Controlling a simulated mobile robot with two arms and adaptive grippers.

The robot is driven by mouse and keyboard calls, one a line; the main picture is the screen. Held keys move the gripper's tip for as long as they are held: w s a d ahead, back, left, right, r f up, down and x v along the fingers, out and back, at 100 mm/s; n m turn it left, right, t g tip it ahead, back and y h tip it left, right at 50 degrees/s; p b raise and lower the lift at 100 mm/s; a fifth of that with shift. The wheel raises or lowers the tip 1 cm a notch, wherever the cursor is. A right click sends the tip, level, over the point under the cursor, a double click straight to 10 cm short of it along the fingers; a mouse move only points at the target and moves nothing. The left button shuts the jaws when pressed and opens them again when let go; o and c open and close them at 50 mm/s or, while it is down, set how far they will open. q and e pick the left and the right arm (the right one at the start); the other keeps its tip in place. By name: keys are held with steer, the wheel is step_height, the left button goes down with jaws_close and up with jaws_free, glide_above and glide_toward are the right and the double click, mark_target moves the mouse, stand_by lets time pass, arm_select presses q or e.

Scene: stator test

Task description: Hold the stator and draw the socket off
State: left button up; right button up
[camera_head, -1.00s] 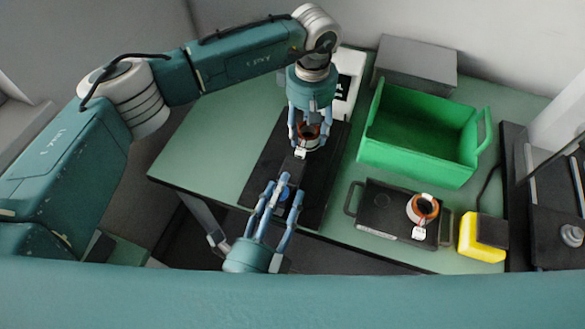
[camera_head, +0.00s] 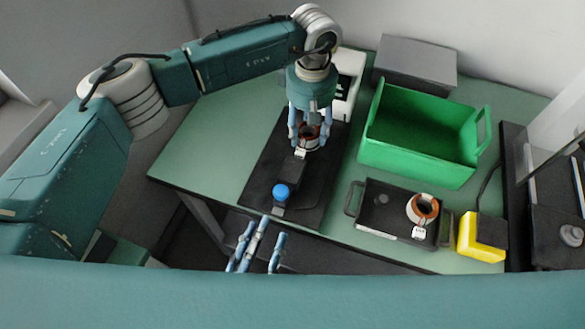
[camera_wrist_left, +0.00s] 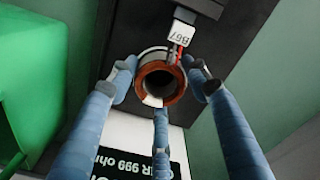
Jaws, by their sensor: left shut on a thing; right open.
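The stator (camera_head: 309,136), a ring with copper-coloured winding, stands on a black plate (camera_head: 258,172). My left gripper (camera_head: 310,128) is shut on it from above; the left wrist view shows the fingers around the stator (camera_wrist_left: 151,90). Its white plug (camera_wrist_left: 180,32), marked "B67", hangs on red and black wires and also shows in the head view (camera_head: 300,153). A dark block (camera_head: 289,168), seemingly the socket, lies at the plug, with a blue knob (camera_head: 281,191) in front. I cannot tell whether plug and block are joined. My right gripper (camera_head: 258,238) is open and empty, apart from the knob.
A dark tray (camera_head: 371,228) on the right holds another stator (camera_head: 422,208) with a white plug. A green crate (camera_head: 415,159) stands behind it, a yellow block (camera_head: 481,238) beside it. A white device (camera_head: 347,85) and a grey box (camera_head: 416,64) stand at the back.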

arm_select(q)
steer(key=shift+w+f, duration=0.35)
steer(key=o, duration=1.5)
steer(key=shift+r, duration=0.1)
steer(key=shift+w+r, duration=0.25)
steer(key=shift+r, duration=1.6)
steer(key=shift+w+r, duration=0.2)
steer(key=shift+r, duration=1.65)
steer(key=shift+f, duration=0.1)
